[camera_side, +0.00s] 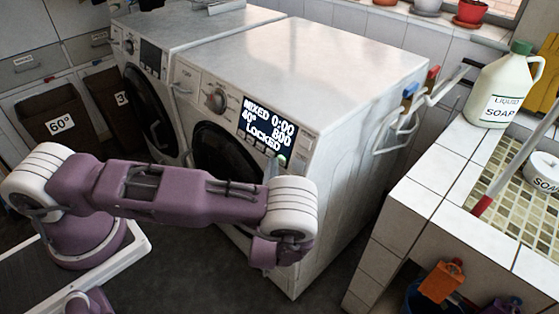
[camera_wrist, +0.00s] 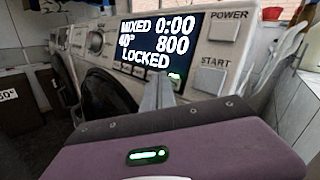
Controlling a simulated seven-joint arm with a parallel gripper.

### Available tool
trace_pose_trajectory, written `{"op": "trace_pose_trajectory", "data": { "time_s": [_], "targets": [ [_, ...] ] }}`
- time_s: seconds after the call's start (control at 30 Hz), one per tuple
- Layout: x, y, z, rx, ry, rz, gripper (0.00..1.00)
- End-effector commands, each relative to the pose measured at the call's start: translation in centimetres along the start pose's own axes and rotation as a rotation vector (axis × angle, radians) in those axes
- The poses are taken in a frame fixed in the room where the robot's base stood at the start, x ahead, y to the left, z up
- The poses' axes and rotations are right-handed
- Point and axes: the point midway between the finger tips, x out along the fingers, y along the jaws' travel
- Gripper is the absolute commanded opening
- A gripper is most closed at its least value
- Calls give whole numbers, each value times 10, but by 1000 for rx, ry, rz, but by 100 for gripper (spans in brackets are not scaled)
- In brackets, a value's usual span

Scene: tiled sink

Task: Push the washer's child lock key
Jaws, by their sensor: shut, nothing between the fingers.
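The washer (camera_side: 310,60) is the nearer of two white machines, and its dark display (camera_side: 267,124) reads MIXED 0:00, 40°, 800 and LOCKED. In the wrist view the display (camera_wrist: 160,42) shows the same text, with a row of small dark keys (camera_wrist: 124,69) below it. A small green light (camera_wrist: 175,75) glows at the right end of that row. My gripper (camera_wrist: 160,80) is shut and empty, its grey tips in front of the panel just below LOCKED. In the side view my gripper (camera_side: 279,161) is at the display's lower right. I cannot tell which key is the child lock, or whether the tips touch one.
Large POWER (camera_wrist: 223,31) and START (camera_wrist: 213,79) keys sit right of the display. The program knob (camera_side: 216,99) is to its left. A second machine (camera_side: 150,60) stands on the left. A tiled sink (camera_side: 420,200) with a soap bottle (camera_side: 503,85) is on the right.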

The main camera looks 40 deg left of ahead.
Motion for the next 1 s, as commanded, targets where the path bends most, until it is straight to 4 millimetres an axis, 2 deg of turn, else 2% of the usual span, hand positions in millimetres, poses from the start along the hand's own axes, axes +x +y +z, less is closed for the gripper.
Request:
{"op": "trace_pose_trajectory", "data": {
  "time_s": [0.67,1.0],
  "targets": [
    [6,-4,-4,0,0,0,0],
    [-2,2,2,0,0,-1,0]
  ]
}}
